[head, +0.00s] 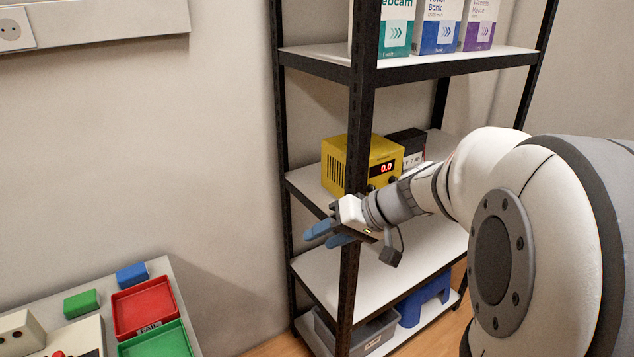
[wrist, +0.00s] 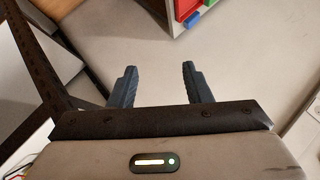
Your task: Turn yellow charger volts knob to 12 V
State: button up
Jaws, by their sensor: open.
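The yellow charger (head: 362,163) stands on the middle shelf of the rack in the head view, with a lit red display (head: 383,168) reading 0.0. Dark knobs show in part below the display; my arm and gripper cover the lower front, and I cannot read any knob's setting. My gripper (head: 325,234) is in front of the rack's near post, below and to the left of the charger, pointing left away from it. In the wrist view my gripper (wrist: 160,85) is open and empty, its two blue fingers apart. The charger is not in the wrist view.
The rack's black near post (head: 357,130) stands close beside my gripper. A black device (head: 408,142) sits right of the charger. Boxes (head: 436,26) fill the upper shelf. A table with red (head: 145,306) and green trays (head: 158,342) is at lower left. The wall side is free.

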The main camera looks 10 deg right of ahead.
jog(key=w+d+f+t+y+b, duration=0.2)
jog(key=w+d+f+t+b, duration=0.25)
jog(key=w+d, duration=0.35)
jog(key=m+t+h+b, duration=0.2)
jog(key=t+h+b, duration=0.15)
jog(key=t, duration=0.35)
send_near(373, 190)
jog(key=w, duration=0.1)
jog(key=shift+y, duration=0.25)
jog(key=x, duration=0.7)
jog(key=shift+w+f, duration=0.1)
jog(key=shift+f, duration=0.05)
grip_shut()
